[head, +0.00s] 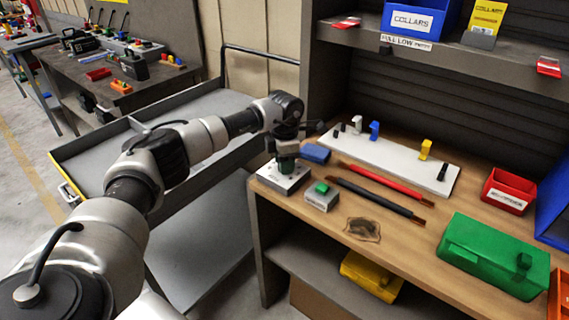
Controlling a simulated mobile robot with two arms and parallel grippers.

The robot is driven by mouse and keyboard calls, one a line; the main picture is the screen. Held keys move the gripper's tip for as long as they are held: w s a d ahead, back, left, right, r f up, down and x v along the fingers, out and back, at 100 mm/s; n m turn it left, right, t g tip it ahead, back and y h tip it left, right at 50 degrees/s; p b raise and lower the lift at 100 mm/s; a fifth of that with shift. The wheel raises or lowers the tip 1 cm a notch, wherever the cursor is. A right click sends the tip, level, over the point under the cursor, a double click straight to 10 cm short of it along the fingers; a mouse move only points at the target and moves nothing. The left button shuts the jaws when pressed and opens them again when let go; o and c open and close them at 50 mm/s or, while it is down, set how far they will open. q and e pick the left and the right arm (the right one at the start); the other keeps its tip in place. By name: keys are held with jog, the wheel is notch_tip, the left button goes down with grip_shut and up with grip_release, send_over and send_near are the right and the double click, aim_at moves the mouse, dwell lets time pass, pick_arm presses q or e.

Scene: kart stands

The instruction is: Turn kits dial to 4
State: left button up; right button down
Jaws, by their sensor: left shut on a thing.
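The kits dial sits on a small white box (279,180) at the left front corner of the wooden bench. My left gripper (286,157) points down over this box and is shut on the dial's dark green knob, directly above the box top. The gripper hides most of the knob, and the marks on the box are too small to read, so the dial's setting cannot be told. My right gripper is not in view.
A grey box with a green button (322,196) stands close to the right of the dial box. Red (380,182) and black (375,198) bars, a white peg board (390,160) and a green case (493,256) lie farther right. A grey cart (170,150) stands left.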

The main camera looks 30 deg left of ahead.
pick_arm(q)
jog(key=shift+r+m, duration=0.1)
jog(key=shift+m, duration=1)
jog(key=o, duration=0.9)
notch_tip(320, 180, up, 11)
jog(key=shift+f+b, duration=0.15)
jog(key=shift+b, duration=0.6)
jog(key=shift+f, duration=0.1)
